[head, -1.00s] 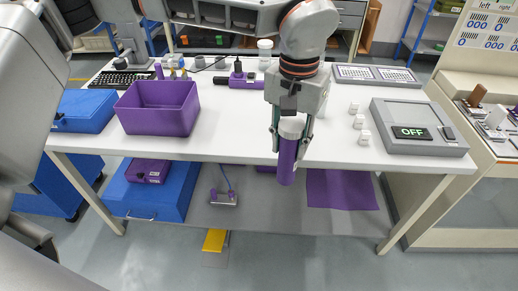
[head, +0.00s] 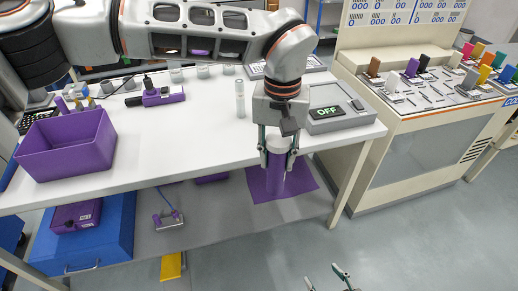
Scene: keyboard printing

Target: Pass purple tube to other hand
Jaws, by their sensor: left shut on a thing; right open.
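The purple tube (head: 275,182) has a white top and hangs upright in front of the table's front edge. My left gripper (head: 277,158), its arm coming in from the left, is shut around the tube's upper part. My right gripper (head: 323,277) shows only its fingertips at the bottom edge of the head view. They are apart with nothing between them, below and to the right of the tube and clear of it.
The white table (head: 200,155) carries a purple bin (head: 65,150), a clear cylinder (head: 240,100) and a grey box reading OFF (head: 335,122). A console (head: 420,130) stands to the right. Open floor lies in front.

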